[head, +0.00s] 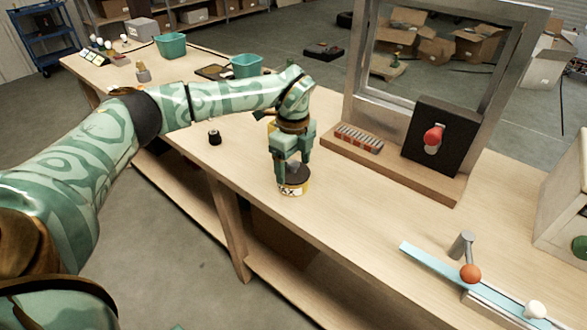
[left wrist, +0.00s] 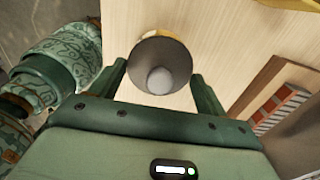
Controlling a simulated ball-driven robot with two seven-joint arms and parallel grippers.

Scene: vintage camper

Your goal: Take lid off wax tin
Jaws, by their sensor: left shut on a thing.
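The wax tin (head: 291,189) stands upright on the workbench near its front edge, with a pale yellow and dark printed side. Its dark round lid (head: 297,170) is on top of it. In the left wrist view the lid (left wrist: 176,56) shows as a dark disc with a rounded grey knob (left wrist: 159,81) in its middle. My left gripper (head: 291,165) points down over the tin, its green fingers on both sides of the lid and shut on it. Whether there is a gap between lid and tin is hard to tell. My right gripper does not show.
A small black object (head: 214,138) stands left of the tin. A framed stand with a red knob on a black panel (head: 430,140) rises to the right. A pale blue rail (head: 432,260) lies at the front right. Teal bins (head: 246,66) stand farther back. Bare bench surrounds the tin.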

